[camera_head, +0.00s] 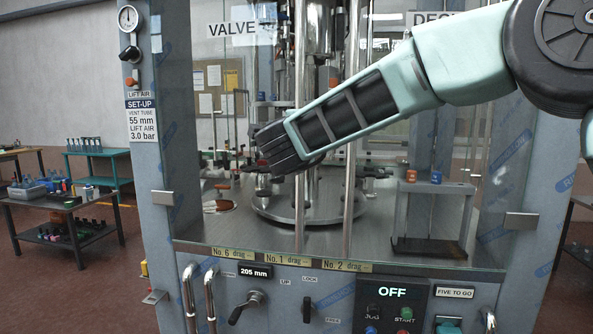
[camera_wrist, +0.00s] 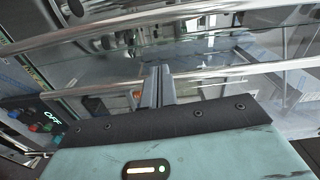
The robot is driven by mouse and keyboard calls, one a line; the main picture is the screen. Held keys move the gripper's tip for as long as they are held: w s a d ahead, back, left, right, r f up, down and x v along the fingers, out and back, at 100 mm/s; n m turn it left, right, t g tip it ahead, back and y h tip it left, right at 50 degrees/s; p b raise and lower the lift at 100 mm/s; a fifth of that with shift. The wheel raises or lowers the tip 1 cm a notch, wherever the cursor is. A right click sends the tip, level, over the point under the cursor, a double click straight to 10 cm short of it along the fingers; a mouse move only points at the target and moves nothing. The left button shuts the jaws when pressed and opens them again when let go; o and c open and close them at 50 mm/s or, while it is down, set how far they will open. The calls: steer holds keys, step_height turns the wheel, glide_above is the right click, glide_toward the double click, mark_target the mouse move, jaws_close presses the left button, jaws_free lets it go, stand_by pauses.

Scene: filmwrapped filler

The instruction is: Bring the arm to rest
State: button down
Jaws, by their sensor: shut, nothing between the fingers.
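My arm (camera_head: 360,105) reaches from the upper right across the front of the filling machine in the head view. Its dark wrist end (camera_head: 280,150) is in front of the machine's clear window, left of the middle; the fingers cannot be made out clearly there. In the wrist view my gripper (camera_wrist: 158,72) is shut, its two grey fingers side by side with nothing between them. They point toward the machine's glass and shiny metal bars. I cannot tell the exact gap between the fingertips and the glass.
The filling machine's control panel (camera_head: 391,306) shows OFF. Two upright metal handles (camera_head: 188,300) and a black lever (camera_head: 246,306) stick out at the lower front. Inside, a small grey stand (camera_head: 436,188) carries two small containers. A loaded cart (camera_head: 66,205) stands at the left; open floor lies before it.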

steer(key=s+a+f+n+g+y, duration=0.3)
steer(key=s+a+f+n+y, duration=0.3)
steer(key=s+n, duration=0.3)
steer(key=s+a+f+n+g+y, duration=0.4)
steer(key=s+a+f+n+y, duration=0.2)
steer(key=s+n, duration=0.3)
steer(key=s+d+f+n+g+h, duration=0.2)
steer(key=s+d+f, duration=0.3)
steer(key=s, duration=0.4)
steer(key=s+d+f+n+g+h, duration=0.2)
steer(key=s+d+f+n+g, duration=0.2)
steer(key=s, duration=0.5)
steer(key=s+d+f+n+g+h, duration=0.2)
steer(key=s+d+f+n+g, duration=0.2)
steer(key=s+d+f, duration=0.2)
steer(key=s+d, duration=0.2)
steer(key=s, duration=0.1)
steer(key=shift+s+d+n, duration=0.15)
steer(key=shift+s+n, duration=0.05)
steer(key=shift+n, duration=0.1)
steer(key=shift+f, duration=0.1)
